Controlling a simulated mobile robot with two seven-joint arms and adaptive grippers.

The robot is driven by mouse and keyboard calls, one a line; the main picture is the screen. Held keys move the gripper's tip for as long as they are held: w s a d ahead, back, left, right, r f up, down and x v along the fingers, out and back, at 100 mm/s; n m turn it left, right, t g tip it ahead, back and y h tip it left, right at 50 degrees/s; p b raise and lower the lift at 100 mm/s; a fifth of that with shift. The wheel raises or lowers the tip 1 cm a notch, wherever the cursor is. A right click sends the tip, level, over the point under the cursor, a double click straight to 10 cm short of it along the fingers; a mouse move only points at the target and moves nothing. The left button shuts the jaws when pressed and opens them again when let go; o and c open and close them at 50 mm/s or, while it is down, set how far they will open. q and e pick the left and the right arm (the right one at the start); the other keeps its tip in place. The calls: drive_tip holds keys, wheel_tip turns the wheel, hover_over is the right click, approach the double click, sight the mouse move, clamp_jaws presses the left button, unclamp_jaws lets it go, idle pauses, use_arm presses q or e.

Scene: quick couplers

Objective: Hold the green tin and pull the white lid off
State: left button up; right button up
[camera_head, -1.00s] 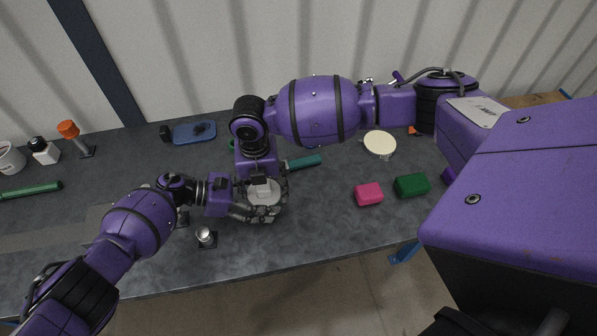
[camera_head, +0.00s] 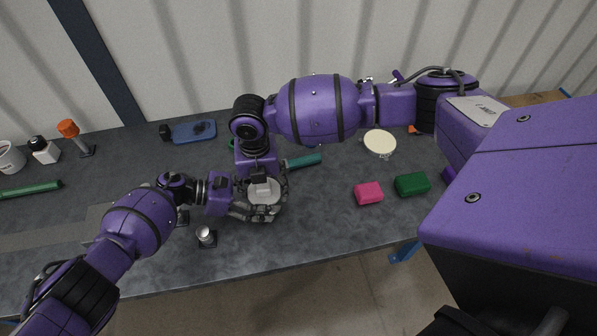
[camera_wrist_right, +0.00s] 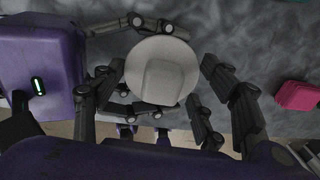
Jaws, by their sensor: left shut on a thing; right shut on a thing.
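The white lid (camera_head: 264,190), round with a raised block in its middle, shows between the two grippers in the head view. It fills the middle of the right wrist view (camera_wrist_right: 161,72). The green tin is hidden below the lid and fingers. My left gripper (camera_head: 258,210) comes in from the left, its fingers around the sides just under the lid; it is shut on what I take to be the tin. My right gripper (camera_wrist_right: 165,95) reaches down from above and is shut on the lid, its dark fingers on either side. Whether the lid is apart from the tin cannot be seen.
A pink block (camera_head: 368,194) and a green block (camera_head: 411,184) lie to the right, a cream disc (camera_head: 380,143) behind them. A teal handle (camera_head: 304,161) lies close behind the grippers. A small metal cup (camera_head: 206,235) stands near the front edge. A blue item (camera_head: 194,132) lies at the back.

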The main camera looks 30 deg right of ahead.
idle(1.2)
drive_tip(key=o, duration=0.4)
drive_tip(key=c, duration=0.6)
drive_tip(key=shift+a+r, duration=0.1)
drive_tip(key=shift+r, duration=1.3)
drive_tip(key=shift+r, duration=2)
